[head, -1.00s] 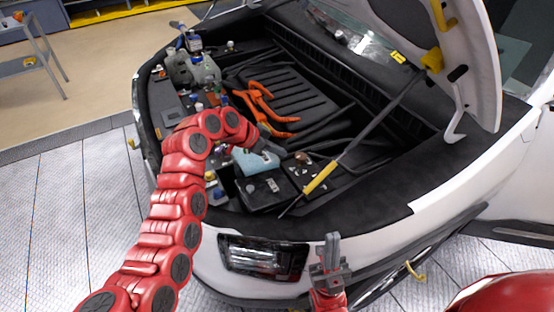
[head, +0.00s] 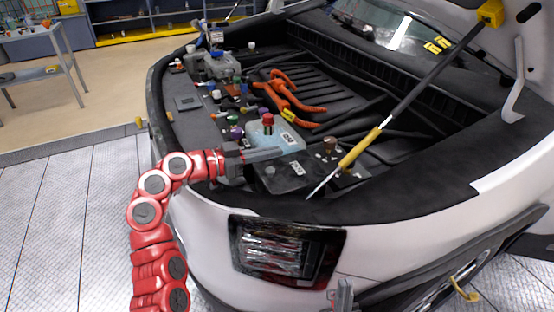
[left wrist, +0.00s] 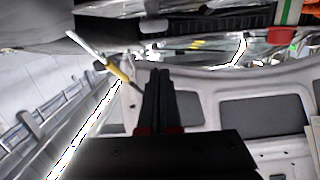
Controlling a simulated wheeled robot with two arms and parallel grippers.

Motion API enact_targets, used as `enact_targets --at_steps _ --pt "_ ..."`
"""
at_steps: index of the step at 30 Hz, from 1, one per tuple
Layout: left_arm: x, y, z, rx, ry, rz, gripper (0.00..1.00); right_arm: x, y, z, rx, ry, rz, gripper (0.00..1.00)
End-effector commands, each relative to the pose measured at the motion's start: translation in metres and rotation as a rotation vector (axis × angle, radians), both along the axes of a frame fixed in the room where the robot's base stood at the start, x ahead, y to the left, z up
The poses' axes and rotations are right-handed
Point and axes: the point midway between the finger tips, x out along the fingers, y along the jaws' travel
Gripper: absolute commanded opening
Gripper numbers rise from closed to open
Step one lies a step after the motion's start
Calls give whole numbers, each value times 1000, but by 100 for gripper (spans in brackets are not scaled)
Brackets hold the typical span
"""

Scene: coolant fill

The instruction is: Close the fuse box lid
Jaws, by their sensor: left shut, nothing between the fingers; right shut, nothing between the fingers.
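The fuse box (head: 285,176) is a black box with a white label, at the near edge of the engine bay beside the coolant tank. Its dark top looks flat, but I cannot tell whether the lid is fully seated. My left gripper (head: 278,152) reaches in from the left, its shut grey fingers lying across the view between tank and box. Contact with the lid is unclear. In the left wrist view its dark fingers (left wrist: 160,80) are together and empty. My right gripper (head: 343,292) is shut and empty at the bottom edge, before the bumper, partly cut off.
The pale blue coolant tank (head: 270,135) with a red cap stands just behind the fuse box. A hood strut (head: 400,120) with a yellow sleeve slants up right of the box. Orange cables (head: 285,100) and several small caps lie beyond. The headlight (head: 285,252) is below.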

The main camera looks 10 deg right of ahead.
Motion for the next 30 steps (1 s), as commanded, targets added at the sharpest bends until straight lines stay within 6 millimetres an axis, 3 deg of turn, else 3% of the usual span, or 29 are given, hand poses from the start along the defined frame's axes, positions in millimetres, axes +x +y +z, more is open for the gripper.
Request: enact_targets --at_steps 1,6,23,26,30 --pt "0 2 -7 2 -2 1 0 0 0 -9 0 0 0 0" --pt "-1 5 -10 2 0 1 0 0 0 -16 0 0 0 0" --pt "-2 6 -10 3 1 1 0 0 0 -18 0 0 0 0" --pt "-2 5 -6 3 -1 0 0 0 0 -16 0 0 0 0" --pt "-4 -5 16 4 -5 -2 0 0 0 -11 0 0 0 0"
